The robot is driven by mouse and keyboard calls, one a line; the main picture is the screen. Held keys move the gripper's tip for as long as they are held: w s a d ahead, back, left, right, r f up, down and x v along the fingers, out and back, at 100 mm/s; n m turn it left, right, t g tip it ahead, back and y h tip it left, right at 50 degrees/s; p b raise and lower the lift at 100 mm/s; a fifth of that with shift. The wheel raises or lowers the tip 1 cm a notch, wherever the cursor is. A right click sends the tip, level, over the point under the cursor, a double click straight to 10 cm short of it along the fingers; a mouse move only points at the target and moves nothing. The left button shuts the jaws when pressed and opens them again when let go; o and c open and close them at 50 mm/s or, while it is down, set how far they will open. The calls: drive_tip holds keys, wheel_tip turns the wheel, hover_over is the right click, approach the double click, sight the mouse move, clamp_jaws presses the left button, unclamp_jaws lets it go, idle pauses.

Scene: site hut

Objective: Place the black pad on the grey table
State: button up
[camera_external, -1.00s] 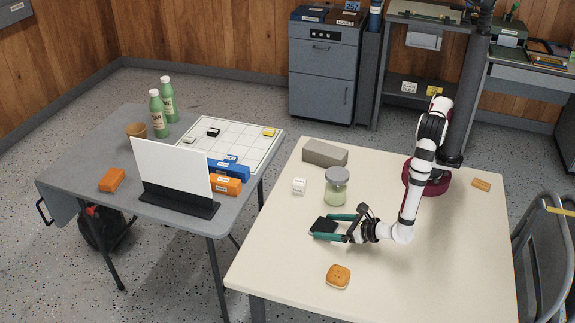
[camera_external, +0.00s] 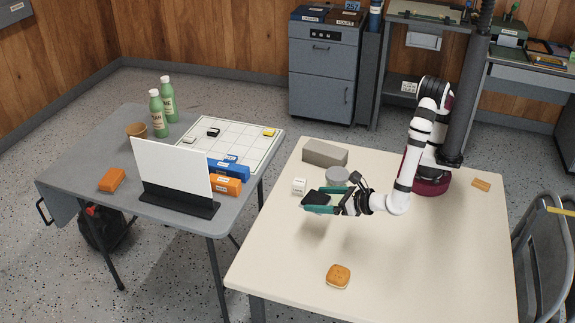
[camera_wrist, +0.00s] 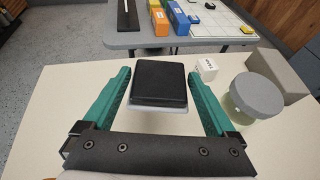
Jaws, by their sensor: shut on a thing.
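The black pad (camera_external: 316,198) is held between the teal fingers of my gripper (camera_external: 320,202), above the cream table (camera_external: 300,260). In the wrist view the black pad (camera_wrist: 159,84) lies between the two fingers of my gripper (camera_wrist: 160,92), with a pale edge under its near side. The grey table (camera_external: 100,150) stands to the left, across a gap from the cream table. In the wrist view the grey table's near edge (camera_wrist: 125,41) shows beyond the pad.
The grey table carries a white board on a black stand (camera_external: 172,170), a grid board (camera_external: 240,140), blue and orange boxes (camera_external: 226,185), an orange block (camera_external: 111,180), green bottles (camera_external: 158,115) and a brown cup (camera_external: 137,131). A jar (camera_external: 336,176) stands behind my gripper.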

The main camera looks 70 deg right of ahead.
drive_tip(key=w+d, duration=0.4)
drive_tip(key=w, duration=0.9)
drive_tip(key=m+h, duration=0.2)
hover_over(254, 142)
drive_tip(key=a, duration=0.1)
drive_tip(key=f, duration=0.2)
drive_tip(key=shift+g, duration=0.3)
drive_tip(key=f, duration=0.7)
drive_tip(key=shift+d+f, duration=0.1)
drive_tip(key=shift+d, duration=0.3)
drive_tip(key=shift+f, duration=0.2)
drive_tip(key=o, duration=1.1)
drive_tip(key=shift+f, duration=0.15)
drive_tip(key=shift+c, duration=0.2)
